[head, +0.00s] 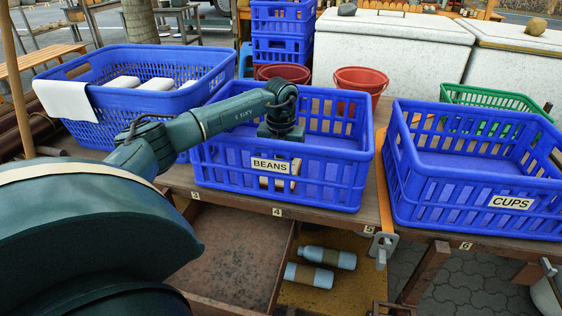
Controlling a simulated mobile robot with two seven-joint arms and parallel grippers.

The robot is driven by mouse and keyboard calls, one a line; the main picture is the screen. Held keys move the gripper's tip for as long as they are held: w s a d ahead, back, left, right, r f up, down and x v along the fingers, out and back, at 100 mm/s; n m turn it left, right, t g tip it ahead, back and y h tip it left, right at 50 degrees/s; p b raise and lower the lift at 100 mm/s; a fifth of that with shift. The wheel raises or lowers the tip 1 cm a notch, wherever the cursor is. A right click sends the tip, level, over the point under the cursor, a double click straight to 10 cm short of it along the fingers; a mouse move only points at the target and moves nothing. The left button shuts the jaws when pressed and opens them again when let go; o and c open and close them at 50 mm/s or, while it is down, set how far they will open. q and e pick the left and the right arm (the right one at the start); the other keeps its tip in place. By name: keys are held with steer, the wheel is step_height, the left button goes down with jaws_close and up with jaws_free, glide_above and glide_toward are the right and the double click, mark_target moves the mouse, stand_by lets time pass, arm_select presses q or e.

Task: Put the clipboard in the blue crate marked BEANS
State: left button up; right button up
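The blue crate marked BEANS (213,168) stands upright on the wooden table in the head view, with its label on the front wall. My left gripper (281,131) points down inside this crate, near its middle. Its fingertips are hidden behind the crate's front wall, so I cannot tell if it is open or shut. Some pale, tan surface shows through the slots below the BEANS label, under my gripper. It may be the clipboard, but too little shows to be sure. No clipboard is clearly visible elsewhere. My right gripper is not in view.
A blue crate marked CUPS (445,206) stands at right. A larger blue basket (205,66) with white items and a cloth (66,98) is at left. An orange strip (382,190) lies between the crates. Below are an open drawer (228,258) and two bottles (327,257).

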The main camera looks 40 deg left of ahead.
arm_select(q)
step_height(320, 180, up, 12)
steer(key=p, duration=0.1)
steer(key=shift+r, duration=0.2)
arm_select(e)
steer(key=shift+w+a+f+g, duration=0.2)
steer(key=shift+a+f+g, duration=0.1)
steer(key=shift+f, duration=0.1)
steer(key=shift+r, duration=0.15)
